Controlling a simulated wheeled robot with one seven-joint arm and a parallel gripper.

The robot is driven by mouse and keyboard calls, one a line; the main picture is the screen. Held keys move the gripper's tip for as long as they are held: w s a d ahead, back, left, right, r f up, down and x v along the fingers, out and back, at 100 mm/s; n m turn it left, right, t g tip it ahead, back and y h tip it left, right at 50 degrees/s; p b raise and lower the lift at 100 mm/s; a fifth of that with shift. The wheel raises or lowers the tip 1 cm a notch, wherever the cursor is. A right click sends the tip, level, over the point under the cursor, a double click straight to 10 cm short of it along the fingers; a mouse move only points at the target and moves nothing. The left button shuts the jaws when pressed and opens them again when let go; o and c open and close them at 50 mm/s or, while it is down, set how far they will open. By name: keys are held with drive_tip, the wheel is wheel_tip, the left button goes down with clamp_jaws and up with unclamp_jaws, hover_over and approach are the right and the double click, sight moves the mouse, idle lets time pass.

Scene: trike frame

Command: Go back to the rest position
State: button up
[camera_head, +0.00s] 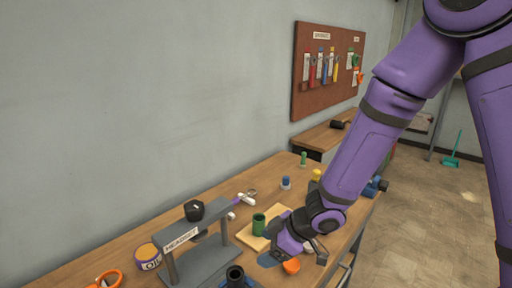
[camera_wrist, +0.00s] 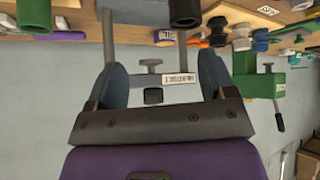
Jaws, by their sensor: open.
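My gripper (camera_head: 292,252) is at the end of my purple arm, low over the front part of the wooden workbench (camera_head: 165,222) in the head view. In the wrist view my gripper (camera_wrist: 160,78) has its two blue-grey fingers spread apart, with nothing held between them. A grey stand with a headset label (camera_wrist: 180,79) shows beyond the fingers there. The arm hides part of the bench's right side in the head view.
The grey headset stand (camera_head: 205,258) is left of my gripper. A green cup (camera_head: 259,225) stands on a light board (camera_head: 246,236) close by. An orange item (camera_head: 291,266) lies near the fingers. A pegboard (camera_head: 327,72) hangs on the wall. Open floor (camera_head: 425,190) lies right.

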drive_tip(key=w+d+r+m+t+h, duration=0.2)
drive_tip(key=d+r+m+t+h, duration=0.45)
drive_tip(key=d+r, duration=1.2)
drive_tip(key=s+d+r+m+g, duration=0.1)
drive_tip(key=s+d+r+m, duration=0.2)
drive_tip(key=s, duration=0.3)
drive_tip(key=s+d+r+m+g+h, duration=0.1)
drive_tip(key=s+d+r+m, duration=0.1)
drive_tip(key=s, duration=0.5)
drive_tip(key=s+d+r+m+g, duration=0.1)
drive_tip(key=s+d+r+m, duration=0.2)
drive_tip(key=s, duration=0.4)
drive_tip(key=shift+d+r+m, duration=0.3)
drive_tip(key=shift+r+m, duration=0.5)
drive_tip(key=shift+m, duration=0.15)
